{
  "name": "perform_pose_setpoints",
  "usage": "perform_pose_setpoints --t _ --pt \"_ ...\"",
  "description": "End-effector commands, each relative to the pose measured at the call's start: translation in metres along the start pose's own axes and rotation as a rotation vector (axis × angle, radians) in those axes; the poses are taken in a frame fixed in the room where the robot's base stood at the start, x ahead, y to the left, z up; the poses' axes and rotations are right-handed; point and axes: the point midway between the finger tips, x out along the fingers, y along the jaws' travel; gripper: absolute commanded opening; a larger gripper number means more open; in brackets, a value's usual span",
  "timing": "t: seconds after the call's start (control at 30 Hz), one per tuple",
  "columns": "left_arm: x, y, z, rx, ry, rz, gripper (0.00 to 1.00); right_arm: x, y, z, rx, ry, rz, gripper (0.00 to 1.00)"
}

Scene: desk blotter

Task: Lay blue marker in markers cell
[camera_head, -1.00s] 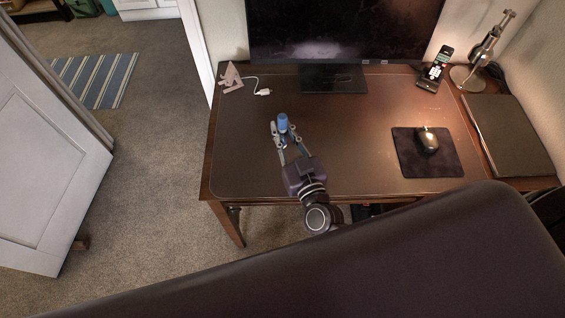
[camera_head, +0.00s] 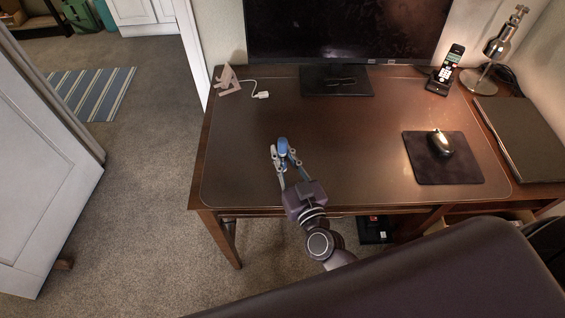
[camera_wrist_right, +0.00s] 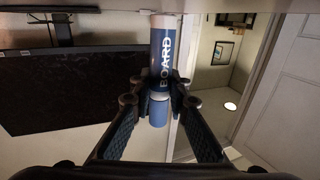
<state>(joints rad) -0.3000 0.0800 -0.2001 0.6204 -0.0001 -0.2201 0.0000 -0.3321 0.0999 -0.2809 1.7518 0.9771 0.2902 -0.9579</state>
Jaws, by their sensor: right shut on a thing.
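The blue marker (camera_head: 282,145) is held in my right gripper (camera_head: 284,156), over the left part of the desk in the head view. In the right wrist view the marker (camera_wrist_right: 162,62) shows a blue barrel with white "BOARD" lettering and a plain blue end between the two fingers. My right gripper (camera_wrist_right: 160,104) is shut on it. The marker's height above the desk is hard to tell. No markers cell can be made out in either view. My left gripper is out of view.
The brown desk (camera_head: 330,150) is bare in the middle. A monitor (camera_head: 345,30), phone (camera_head: 446,70), lamp (camera_head: 497,48), mouse pad (camera_head: 455,172) with mouse (camera_head: 440,143), dark folder (camera_head: 525,140) and small pale stand (camera_head: 227,82) with a white cable surround it. A dark chair (camera_head: 430,275) stands in front.

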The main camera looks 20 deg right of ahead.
Motion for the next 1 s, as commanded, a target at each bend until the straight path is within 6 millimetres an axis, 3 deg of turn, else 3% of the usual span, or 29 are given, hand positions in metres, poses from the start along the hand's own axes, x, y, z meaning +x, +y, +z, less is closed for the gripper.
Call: perform_pose_setpoints --t 0.03,0.13,0.6,0.63,0.77,1.0 --pt "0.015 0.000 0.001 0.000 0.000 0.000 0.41 0.000 0.000 0.014 0.001 0.000 0.000 0.00" --pt "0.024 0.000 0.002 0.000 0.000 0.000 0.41 0.000 0.000 0.025 0.000 0.000 0.000 0.00" --pt "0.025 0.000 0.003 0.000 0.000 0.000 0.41 0.000 0.000 0.029 0.001 -0.001 0.000 0.00" --pt "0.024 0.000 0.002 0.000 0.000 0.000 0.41 0.000 0.000 0.028 0.002 -0.001 0.000 0.19" --pt "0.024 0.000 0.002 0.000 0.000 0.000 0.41 0.000 0.000 0.028 0.001 -0.001 0.000 0.33" --pt "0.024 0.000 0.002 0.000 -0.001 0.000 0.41 0.000 0.000 0.028 0.001 0.000 0.000 0.33"
